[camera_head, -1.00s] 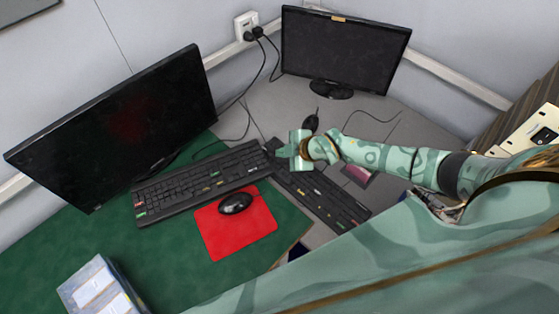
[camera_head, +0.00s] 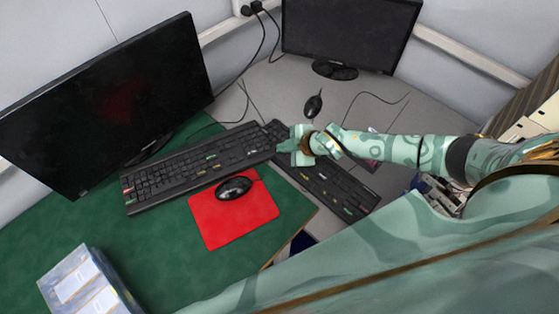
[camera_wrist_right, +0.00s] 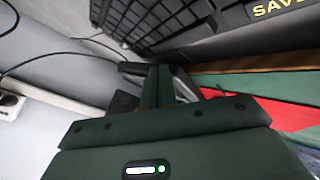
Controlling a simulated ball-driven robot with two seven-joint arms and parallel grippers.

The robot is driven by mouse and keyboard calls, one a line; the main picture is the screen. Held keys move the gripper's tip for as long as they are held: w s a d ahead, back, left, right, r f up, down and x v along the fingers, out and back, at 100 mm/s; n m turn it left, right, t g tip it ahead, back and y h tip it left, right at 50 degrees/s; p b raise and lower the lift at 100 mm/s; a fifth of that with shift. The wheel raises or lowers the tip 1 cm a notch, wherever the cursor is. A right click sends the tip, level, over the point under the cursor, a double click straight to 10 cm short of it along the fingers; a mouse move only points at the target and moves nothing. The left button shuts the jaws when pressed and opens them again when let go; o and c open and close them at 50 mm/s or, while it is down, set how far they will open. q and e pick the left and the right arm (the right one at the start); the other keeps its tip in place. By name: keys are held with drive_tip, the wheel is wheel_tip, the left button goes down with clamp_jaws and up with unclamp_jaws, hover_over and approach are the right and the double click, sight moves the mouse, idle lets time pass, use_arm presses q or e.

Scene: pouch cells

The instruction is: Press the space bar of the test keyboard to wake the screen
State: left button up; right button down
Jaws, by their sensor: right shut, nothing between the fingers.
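Two black keyboards lie almost end to end in the head view. The left keyboard (camera_head: 200,168) is on a green mat; the right keyboard (camera_head: 335,188) is on the grey desk. I cannot tell which is the test keyboard, and no space bar can be made out clearly. My right gripper (camera_head: 283,147) is shut and empty, over the area where the keyboards meet. Contact with a key cannot be seen. In the right wrist view, its closed fingers (camera_wrist_right: 159,84) point towards a keyboard (camera_wrist_right: 150,22). The left monitor (camera_head: 105,105) and right monitor (camera_head: 350,32) are dark. My left gripper is out of view.
A black mouse (camera_head: 234,188) rests on a red pad (camera_head: 208,222) below the left keyboard. Another mouse (camera_head: 313,105) lies behind my right gripper. A pale box (camera_head: 85,285) stands at lower left on the green mat (camera_head: 165,255).

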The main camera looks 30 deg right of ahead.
sight(284, 159)
drive_tip(key=shift+f+b, duration=0.3)
drive_tip(key=shift+f, duration=0.55)
drive_tip(key=shift+a+f, duration=0.1)
idle(1.4)
drive_tip(key=shift+f, duration=0.35)
drive_tip(key=shift+f, duration=0.4)
idle(0.5)
idle(0.3)
drive_tip(key=shift+r+p, duration=0.8)
drive_tip(key=shift+r, duration=0.1)
